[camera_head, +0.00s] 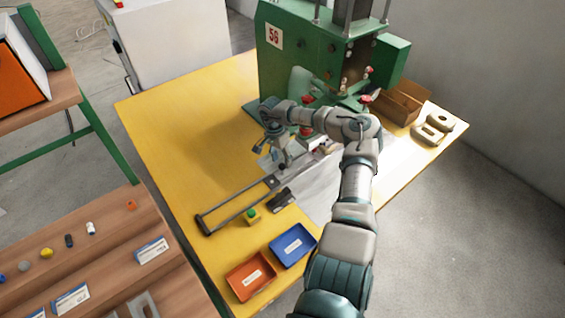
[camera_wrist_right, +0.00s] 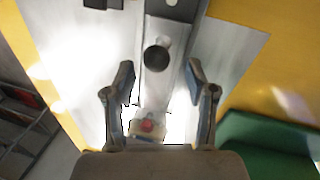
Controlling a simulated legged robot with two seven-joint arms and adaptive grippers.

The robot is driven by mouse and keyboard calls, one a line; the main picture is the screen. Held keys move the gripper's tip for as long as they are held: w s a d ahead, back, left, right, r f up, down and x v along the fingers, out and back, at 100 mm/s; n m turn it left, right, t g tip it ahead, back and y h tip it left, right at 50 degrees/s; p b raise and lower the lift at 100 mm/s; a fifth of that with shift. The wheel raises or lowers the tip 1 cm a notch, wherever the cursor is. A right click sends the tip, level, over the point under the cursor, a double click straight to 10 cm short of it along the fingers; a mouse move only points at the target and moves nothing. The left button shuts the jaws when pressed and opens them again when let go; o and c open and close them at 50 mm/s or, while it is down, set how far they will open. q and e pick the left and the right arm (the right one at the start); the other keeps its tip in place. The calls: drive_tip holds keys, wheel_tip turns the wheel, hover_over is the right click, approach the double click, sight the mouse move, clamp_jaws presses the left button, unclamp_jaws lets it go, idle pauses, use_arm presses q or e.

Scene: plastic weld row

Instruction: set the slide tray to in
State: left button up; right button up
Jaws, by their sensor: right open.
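The slide tray (camera_head: 278,182) is a grey metal slide on a long rail frame, which runs from the yellow table's front left towards the green machine. In the right wrist view, the metal slide (camera_wrist_right: 180,32) carries a dark round knob (camera_wrist_right: 157,59). My right gripper (camera_head: 272,150) points down over the slide, beside the machine. It is open; in the wrist view its fingers (camera_wrist_right: 160,75) stand on either side of the slide, with the knob between their tips in the picture. I cannot tell how far above the knob they are. My left gripper is not in view.
The green machine (camera_head: 290,55) stands behind the slide. A green-topped yellow button box (camera_head: 252,216), an orange tray (camera_head: 250,277) and a blue tray (camera_head: 292,245) are at the front. A cardboard box (camera_head: 398,103) is at right. The table's left side is clear.

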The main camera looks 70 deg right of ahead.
wheel_tip(320, 180, up, 10)
drive_tip(key=w+d, duration=0.1)
drive_tip(key=w, duration=0.1)
drive_tip(key=shift+f, duration=0.25)
